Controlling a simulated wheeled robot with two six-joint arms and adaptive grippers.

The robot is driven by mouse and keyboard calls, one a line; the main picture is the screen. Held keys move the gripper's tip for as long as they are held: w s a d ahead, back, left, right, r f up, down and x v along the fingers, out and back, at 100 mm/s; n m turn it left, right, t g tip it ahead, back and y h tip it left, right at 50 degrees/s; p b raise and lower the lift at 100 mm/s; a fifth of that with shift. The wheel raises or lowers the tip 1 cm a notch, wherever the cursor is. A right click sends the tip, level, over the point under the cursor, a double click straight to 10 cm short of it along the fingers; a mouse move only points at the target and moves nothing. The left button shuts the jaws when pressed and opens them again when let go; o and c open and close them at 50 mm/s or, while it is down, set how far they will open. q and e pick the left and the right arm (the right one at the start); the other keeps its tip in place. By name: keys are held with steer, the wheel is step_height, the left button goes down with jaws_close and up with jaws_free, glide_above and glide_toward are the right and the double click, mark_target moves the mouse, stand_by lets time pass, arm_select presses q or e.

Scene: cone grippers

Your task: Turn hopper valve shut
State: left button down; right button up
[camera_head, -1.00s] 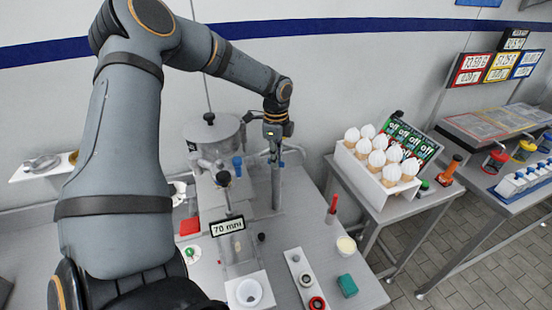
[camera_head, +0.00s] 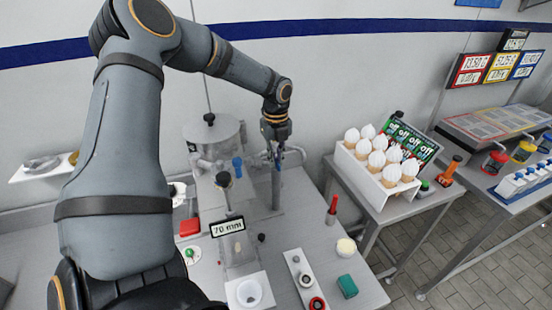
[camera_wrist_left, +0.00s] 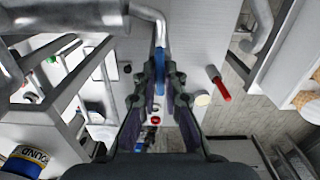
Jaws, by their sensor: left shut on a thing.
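The steel hopper (camera_head: 213,132) with a knobbed lid stands on the machine at the back of the counter. My left gripper (camera_head: 277,158) is just right of the hopper, pointing down beside a vertical post. In the left wrist view, a blue valve handle (camera_wrist_left: 160,68) hangs at the end of a bent metal pipe (camera_wrist_left: 150,14). The fingers of my left gripper (camera_wrist_left: 160,80) are shut on this blue handle, one on each side. In the head view the fingers largely hide the handle. My right gripper is out of view.
A second blue handle (camera_head: 238,163) sits at the machine's front. A cone rack (camera_head: 372,181) stands right.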

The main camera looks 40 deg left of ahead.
arm_select(q)
steer(key=shift+r+m, duration=0.1)
steer(key=shift+m, duration=0.3)
steer(key=c, duration=1.4)
jaws_free()
steer(key=shift+c, duration=0.2)
step_height(320, 180, up, 12)
